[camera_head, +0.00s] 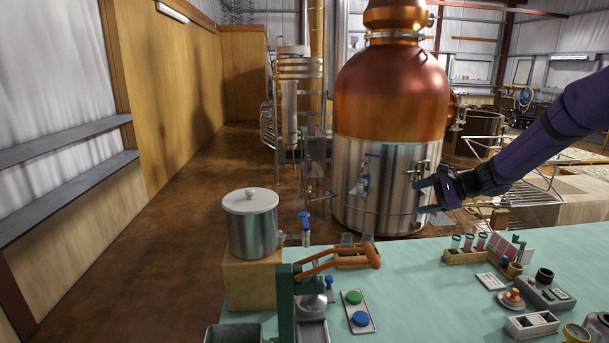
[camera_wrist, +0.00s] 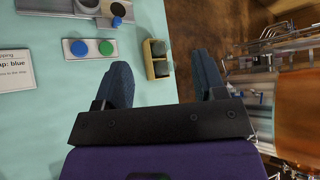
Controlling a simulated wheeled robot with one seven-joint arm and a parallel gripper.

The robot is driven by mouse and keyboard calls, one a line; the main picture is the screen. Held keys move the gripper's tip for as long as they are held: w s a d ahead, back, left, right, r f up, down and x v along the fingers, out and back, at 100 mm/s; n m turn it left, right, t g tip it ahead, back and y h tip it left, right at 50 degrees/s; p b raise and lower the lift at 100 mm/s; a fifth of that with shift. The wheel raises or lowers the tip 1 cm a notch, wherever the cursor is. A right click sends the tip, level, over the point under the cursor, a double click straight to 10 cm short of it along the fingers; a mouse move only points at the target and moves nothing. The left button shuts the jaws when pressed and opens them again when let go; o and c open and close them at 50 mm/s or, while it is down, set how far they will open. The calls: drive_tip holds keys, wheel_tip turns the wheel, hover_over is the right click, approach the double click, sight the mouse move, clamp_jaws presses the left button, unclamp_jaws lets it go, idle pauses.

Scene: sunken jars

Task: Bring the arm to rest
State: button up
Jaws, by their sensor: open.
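My gripper (camera_head: 424,196) is at the end of my purple arm, raised beyond the far edge of the mint-green table (camera_head: 415,285), in front of the copper and steel still in the picture. In the wrist view my gripper (camera_wrist: 165,78) has its two dark fingers wide apart. Nothing is between them except the view down to the table edge and brown floor. I cannot tell the exact gap between the gripper and the still.
The table holds a green lever press (camera_head: 287,300) with an orange handle, a button plate (camera_head: 358,311), a lidded steel pot (camera_head: 251,224) on a wooden block, and a tube rack (camera_head: 468,255). The wrist view shows a wooden holder (camera_wrist: 149,68) near the edge. The still (camera_head: 385,185) stands behind.

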drive_tip(key=s+a+r+n+g+h, duration=0.1)
drive_tip(key=s+a+r+n+h, duration=0.2)
drive_tip(key=s, duration=0.4)
drive_tip(key=s+a+r+n+g+h, duration=0.1)
drive_tip(key=s+a+r+n, duration=0.1)
drive_tip(key=s+r, duration=0.45)
drive_tip(key=s+a+r+n+g+h, duration=0.1)
drive_tip(key=s+a+r+n+h, duration=0.15)
drive_tip(key=s, duration=0.55)
drive_tip(key=s+d+r+n+t+h, duration=0.1)
drive_tip(key=s+d+n+h, duration=0.1)
drive_tip(key=s, duration=0.9)
drive_tip(key=s+d+r+n+t+h, duration=0.1)
drive_tip(key=s+d+n+h, duration=0.1)
drive_tip(key=s, duration=1)
drive_tip(key=shift+s+d+r+n, duration=0.15)
drive_tip(key=shift+d+r+n, duration=0.25)
drive_tip(key=shift+d+n, duration=0.4)
